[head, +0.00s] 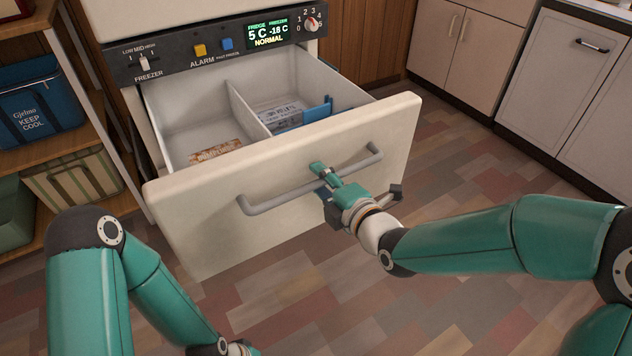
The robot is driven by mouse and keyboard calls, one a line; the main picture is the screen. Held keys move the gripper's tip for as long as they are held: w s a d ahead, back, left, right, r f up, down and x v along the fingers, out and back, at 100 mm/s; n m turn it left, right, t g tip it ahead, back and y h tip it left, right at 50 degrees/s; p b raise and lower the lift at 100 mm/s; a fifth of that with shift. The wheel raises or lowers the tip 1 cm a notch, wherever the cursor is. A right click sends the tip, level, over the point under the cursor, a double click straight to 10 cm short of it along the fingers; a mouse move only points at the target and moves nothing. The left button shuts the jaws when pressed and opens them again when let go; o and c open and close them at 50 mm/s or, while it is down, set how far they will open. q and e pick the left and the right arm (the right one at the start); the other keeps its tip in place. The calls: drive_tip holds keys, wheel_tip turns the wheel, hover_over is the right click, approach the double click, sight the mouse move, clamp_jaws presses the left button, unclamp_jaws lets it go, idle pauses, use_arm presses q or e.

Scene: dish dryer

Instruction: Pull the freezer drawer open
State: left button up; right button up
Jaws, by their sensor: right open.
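The cream freezer drawer (205,225) is pulled well out of the cabinet. Its inside shows from above, with a divider between two compartments. A grey bar handle (285,196) runs across its front. My right gripper (325,181) is open at the middle of the handle, with one green finger above the bar. I cannot tell whether it touches the bar, and part of the bar is hidden behind it. My left arm shows at the lower left; its gripper is out of the frame.
An orange-brown package (216,151) lies in the left compartment. A pale packet (283,118) and a blue item (317,110) are in the right one. A control panel (215,45) sits above. Shelves with bins stand left, cabinets right. The floor (445,165) is clear.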

drive_tip(key=v, duration=0.7)
drive_tip(key=shift+s, duration=0.2)
drive_tip(key=shift+d, duration=0.15)
